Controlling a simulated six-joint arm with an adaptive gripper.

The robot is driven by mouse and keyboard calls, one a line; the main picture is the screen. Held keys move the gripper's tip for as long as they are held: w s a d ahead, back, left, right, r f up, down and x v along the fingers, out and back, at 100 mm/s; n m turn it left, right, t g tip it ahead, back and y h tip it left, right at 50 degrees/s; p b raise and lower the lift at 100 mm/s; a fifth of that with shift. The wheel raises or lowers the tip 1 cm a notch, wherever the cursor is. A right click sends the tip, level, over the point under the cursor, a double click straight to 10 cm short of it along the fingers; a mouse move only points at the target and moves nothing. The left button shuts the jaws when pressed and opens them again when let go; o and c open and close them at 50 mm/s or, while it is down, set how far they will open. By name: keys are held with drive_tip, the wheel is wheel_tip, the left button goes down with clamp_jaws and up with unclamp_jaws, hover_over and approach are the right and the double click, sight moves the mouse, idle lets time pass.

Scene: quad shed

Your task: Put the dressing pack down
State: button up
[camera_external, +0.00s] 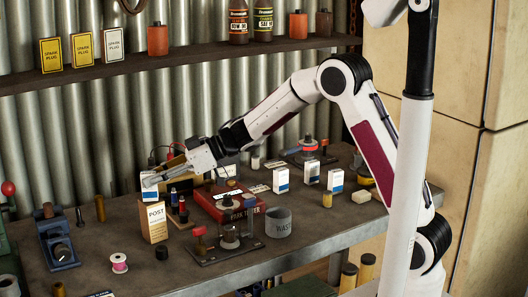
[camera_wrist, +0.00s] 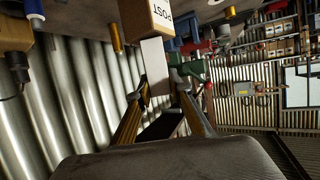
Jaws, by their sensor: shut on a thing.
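The dressing pack (camera_external: 149,185), a small white box with a blue band, is between the fingertips of my gripper (camera_external: 162,176) at the left of the external view. In the wrist view the pack (camera_wrist: 155,60) shows as a plain white block between the two fingers (camera_wrist: 160,84). My gripper is shut on it. In the external view the pack appears just above a tan box marked POST (camera_external: 154,226). I cannot tell whether the two touch. The fingers hide part of the pack.
Several similar white-and-blue packs (camera_external: 312,172) stand on the bench (camera_external: 310,232) to the right. A red case (camera_external: 222,205), a small stand with bottles (camera_external: 228,250) and a grey WASTE pot (camera_external: 278,221) fill the middle. A blue device (camera_external: 58,240) stands at left. The front-left bench has free room.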

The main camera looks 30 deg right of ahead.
drive_tip(key=o, duration=0.9)
drive_tip(key=shift+f, duration=0.1)
drive_tip(key=shift+d+r, duration=0.3)
drive_tip(key=v, duration=1.1)
drive_tip(key=shift+s+d, duration=0.1)
drive_tip(key=shift+s, duration=0.1)
